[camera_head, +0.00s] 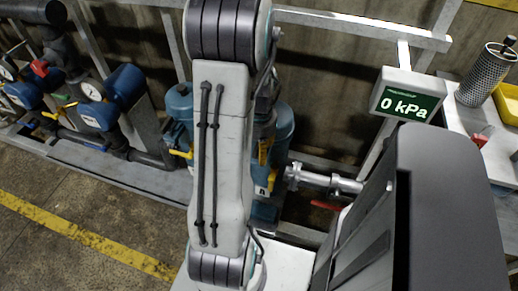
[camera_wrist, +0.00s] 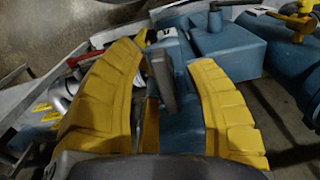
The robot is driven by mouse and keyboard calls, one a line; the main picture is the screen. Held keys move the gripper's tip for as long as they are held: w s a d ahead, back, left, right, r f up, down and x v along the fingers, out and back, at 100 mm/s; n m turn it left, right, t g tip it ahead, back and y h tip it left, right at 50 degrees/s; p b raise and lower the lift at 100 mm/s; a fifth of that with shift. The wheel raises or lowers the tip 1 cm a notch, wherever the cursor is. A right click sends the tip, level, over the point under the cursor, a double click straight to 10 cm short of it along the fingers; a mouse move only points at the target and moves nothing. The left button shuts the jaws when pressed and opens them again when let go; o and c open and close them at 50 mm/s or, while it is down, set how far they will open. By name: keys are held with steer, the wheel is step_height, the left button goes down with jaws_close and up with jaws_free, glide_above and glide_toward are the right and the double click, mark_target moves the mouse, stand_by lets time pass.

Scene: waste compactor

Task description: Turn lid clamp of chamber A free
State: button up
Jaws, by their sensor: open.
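The teal chamber marked A (camera_head: 286,127) stands at the middle of the head view, partly hidden behind my arm. Its label reads A. In the wrist view, a dark grey upright bar (camera_wrist: 161,82), which looks like the lid clamp's handle, rises beside the teal housing (camera_wrist: 184,68). My gripper (camera_wrist: 164,56) is open, with one yellow finger on each side of this bar. The bar is closer to the left finger, and I cannot tell whether they touch. In the head view my arm hides most of the gripper and the clamp.
A display (camera_head: 407,95) reads 0 kPa. A pipe (camera_head: 325,180) with a red handle (camera_head: 326,205) runs right of the chamber. Blue valves with gauges (camera_head: 92,90) stand at the left. A perforated cylinder (camera_head: 485,75) stands on a white bench at the right. The floor at lower left is clear.

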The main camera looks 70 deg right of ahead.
steer(key=shift+f, duration=0.1)
steer(key=shift+c, duration=0.4)
jaws_close()
